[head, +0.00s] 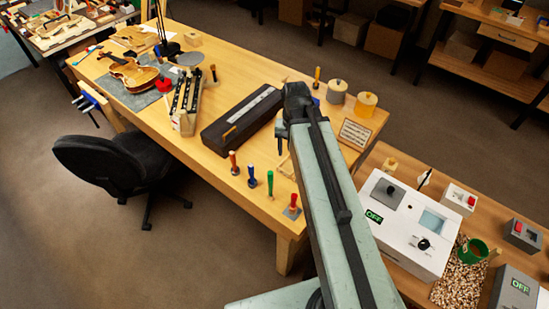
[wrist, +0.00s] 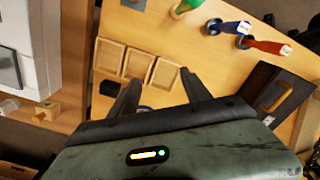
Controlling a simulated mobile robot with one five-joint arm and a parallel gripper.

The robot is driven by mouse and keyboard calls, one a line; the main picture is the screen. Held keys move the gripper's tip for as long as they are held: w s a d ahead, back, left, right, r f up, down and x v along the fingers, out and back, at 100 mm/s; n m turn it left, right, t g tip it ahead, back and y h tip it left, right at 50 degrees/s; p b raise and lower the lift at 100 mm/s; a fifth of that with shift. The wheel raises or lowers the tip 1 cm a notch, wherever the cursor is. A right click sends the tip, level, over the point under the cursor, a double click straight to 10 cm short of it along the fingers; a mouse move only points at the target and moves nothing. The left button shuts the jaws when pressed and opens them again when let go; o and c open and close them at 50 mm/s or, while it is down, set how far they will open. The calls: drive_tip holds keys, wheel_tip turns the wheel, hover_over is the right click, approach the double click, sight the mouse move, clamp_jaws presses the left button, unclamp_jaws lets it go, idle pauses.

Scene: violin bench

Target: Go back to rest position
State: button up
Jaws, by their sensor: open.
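My gripper (wrist: 160,90) shows in the wrist view with its two dark fingers spread apart and nothing between them. It is above the wooden bench (head: 225,75). In the head view my grey-green arm reaches up from the lower right, and its dark end (head: 281,138) hangs over the bench's right part, just right of a long black case (head: 242,117). The arm hides part of the bench there. In the wrist view, three shallow square wooden trays (wrist: 137,63) lie in a row beside the left finger.
Upright tools with red, blue and green handles (head: 270,183) stand along the bench's front edge. Yellow and grey round containers (head: 366,104) stand behind the arm. A white machine (head: 400,225) is on the right-hand table. A black chair (head: 110,165) stands at left; floor below it is open.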

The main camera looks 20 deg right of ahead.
drive_tip(key=s+a+n, duration=0.1)
drive_tip(key=a+n, duration=0.3)
drive_tip(key=a, duration=0.3)
drive_tip(key=shift+s+a, duration=0.3)
drive_tip(key=shift+s, duration=0.1)
idle(0.4)
